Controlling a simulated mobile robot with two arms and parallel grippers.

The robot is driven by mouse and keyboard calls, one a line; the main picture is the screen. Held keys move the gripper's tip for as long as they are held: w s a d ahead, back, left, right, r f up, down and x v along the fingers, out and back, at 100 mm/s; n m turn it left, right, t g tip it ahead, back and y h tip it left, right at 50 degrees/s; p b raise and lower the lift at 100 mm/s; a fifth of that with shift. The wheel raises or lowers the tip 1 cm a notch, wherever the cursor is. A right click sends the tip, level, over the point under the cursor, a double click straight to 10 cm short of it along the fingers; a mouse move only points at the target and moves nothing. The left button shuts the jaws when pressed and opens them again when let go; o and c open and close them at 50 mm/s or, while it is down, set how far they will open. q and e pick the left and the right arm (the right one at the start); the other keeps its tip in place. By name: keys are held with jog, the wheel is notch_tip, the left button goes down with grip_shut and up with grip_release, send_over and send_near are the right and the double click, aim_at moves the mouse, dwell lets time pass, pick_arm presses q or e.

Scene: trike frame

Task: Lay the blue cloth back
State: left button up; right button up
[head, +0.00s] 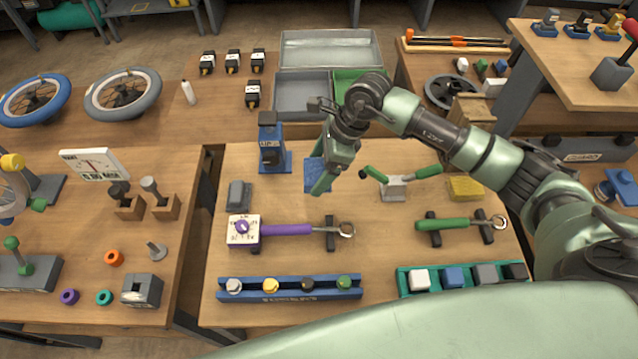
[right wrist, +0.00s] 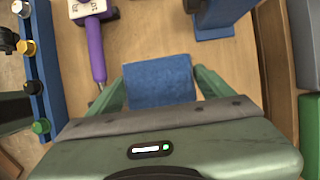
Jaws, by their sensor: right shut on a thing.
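The blue cloth (head: 315,175) is a small blue piece at the middle of the table, partly hidden by my right gripper (head: 322,182) in the head view. In the right wrist view the cloth (right wrist: 158,82) spans the space between the two green fingers. The right gripper (right wrist: 160,85) is shut on it, with a finger along each side. The head view does not show clearly whether the cloth touches the table. My left gripper is not in view.
A blue stand (head: 271,155) is just left of the cloth. A green-handled part on a grey block (head: 394,187) is to its right. A purple-handled wrench (head: 287,230) and a blue rail (head: 290,288) with coloured knobs lie nearer. Grey trays (head: 303,96) stand behind.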

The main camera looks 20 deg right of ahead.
aim_at(323, 170)
notch_tip(323, 170, down, 3)
jog(key=shift+f+p, duration=0.35)
jog(key=shift+f, duration=0.35)
notch_tip(323, 170, down, 4)
jog(key=shift+r+p, duration=0.25)
jog(key=shift+p, duration=0.05)
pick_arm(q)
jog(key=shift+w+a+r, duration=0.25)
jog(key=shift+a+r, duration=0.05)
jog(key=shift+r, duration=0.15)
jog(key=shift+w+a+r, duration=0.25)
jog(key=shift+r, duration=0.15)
pick_arm(e)
jog(key=shift+f, duration=0.15)
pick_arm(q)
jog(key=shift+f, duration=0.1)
pick_arm(e)
jog(key=shift+f+b, duration=0.2)
jog(key=shift+b, duration=0.1)
jog(key=o, duration=1.1)
jog(key=shift+r, duration=0.1)
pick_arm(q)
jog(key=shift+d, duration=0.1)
